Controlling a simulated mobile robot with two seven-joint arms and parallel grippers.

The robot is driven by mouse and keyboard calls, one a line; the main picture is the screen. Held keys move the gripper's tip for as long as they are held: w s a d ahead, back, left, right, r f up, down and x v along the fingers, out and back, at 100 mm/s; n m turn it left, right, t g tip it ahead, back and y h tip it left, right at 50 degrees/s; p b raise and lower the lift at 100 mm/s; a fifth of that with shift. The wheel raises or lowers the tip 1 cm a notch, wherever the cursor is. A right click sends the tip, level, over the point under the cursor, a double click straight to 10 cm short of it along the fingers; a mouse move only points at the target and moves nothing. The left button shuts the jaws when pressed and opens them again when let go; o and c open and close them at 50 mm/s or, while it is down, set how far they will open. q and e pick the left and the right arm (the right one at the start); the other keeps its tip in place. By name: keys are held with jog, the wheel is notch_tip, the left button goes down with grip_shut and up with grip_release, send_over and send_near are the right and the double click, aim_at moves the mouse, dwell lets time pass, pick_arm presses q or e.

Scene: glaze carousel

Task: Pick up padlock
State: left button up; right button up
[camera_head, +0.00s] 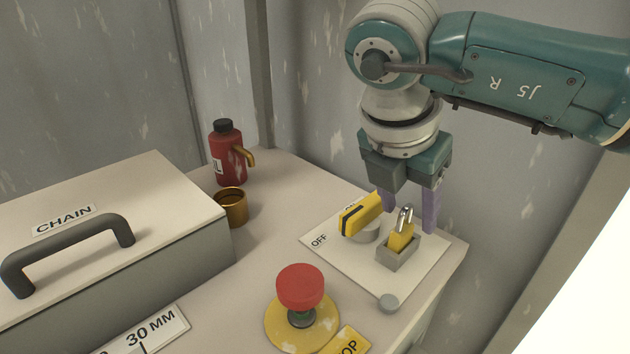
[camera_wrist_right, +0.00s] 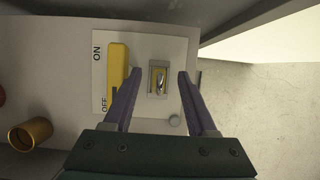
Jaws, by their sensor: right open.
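The padlock (camera_head: 401,236) has a yellow body and a silver shackle. It stands upright in a small grey holder (camera_head: 398,257) on the white switch plate (camera_head: 330,248). In the right wrist view the padlock (camera_wrist_right: 158,86) shows from above, between the two fingers. My right gripper (camera_head: 410,212) points down with its purple fingers apart, above and around the padlock's sides as seen from the wrist. It is open and empty. I cannot tell whether the fingers reach down to the padlock's height. My left gripper is not in view.
A yellow rotary switch handle (camera_head: 361,214) stands close left of the padlock. A red mushroom button (camera_head: 300,287), a brass cup (camera_head: 231,207), a red bottle (camera_head: 227,153) and a CHAIN box (camera_head: 150,190) with a dark handle share the bench top. A wall is behind.

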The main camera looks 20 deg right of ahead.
grip_shut()
dwell(0.3)
dwell(1.1)
